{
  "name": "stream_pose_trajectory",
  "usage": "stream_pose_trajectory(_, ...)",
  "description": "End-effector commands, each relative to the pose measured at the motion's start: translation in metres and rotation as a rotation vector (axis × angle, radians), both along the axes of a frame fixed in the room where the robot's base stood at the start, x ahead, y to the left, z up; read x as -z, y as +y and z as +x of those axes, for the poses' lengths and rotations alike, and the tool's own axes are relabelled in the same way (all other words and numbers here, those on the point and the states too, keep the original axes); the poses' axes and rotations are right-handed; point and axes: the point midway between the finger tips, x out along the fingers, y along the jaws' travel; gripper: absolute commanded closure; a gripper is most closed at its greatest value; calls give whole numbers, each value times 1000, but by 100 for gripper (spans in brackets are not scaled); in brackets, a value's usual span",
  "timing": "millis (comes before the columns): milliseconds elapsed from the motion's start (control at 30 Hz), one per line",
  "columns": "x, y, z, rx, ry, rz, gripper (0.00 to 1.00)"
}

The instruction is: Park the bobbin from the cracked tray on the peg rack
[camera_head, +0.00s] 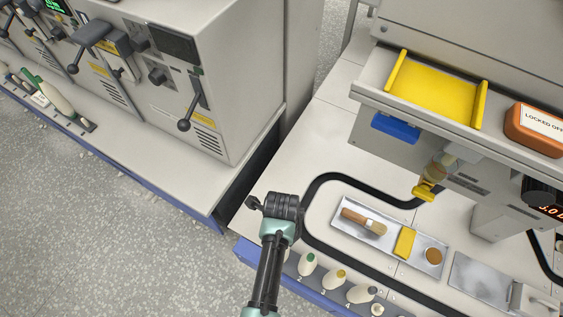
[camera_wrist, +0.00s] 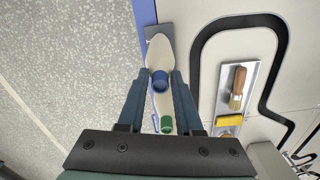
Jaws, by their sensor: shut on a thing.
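In the wrist view, my gripper (camera_wrist: 160,77) has its two fingers on either side of a cream bobbin with a blue end (camera_wrist: 160,80). It is shut on that bobbin, whose cream body extends beyond the fingertips. In the head view my gripper (camera_head: 283,206) is above the bench's front edge and hides the held bobbin. The peg rack (camera_head: 322,284) runs along that edge with several cream bobbins, including a green-ended one (camera_head: 308,262) and a yellow-ended one (camera_head: 338,279). The green-ended bobbin also shows in the wrist view (camera_wrist: 167,125). I cannot make out a cracked tray.
A metal tray (camera_head: 345,229) holds a brush, a yellow block and a round tin. A black track (camera_head: 318,184) curves around it. A shelf with a yellow tray (camera_head: 482,103) overhangs the back. Left of my gripper stands a grey machine (camera_head: 245,90), with floor in front.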

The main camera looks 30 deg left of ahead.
Motion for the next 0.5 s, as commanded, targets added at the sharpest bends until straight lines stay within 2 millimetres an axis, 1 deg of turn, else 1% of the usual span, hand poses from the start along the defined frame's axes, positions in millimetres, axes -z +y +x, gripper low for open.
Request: stream_pose_trajectory(500, 10, 0, 0, 0, -1, 1, 100)
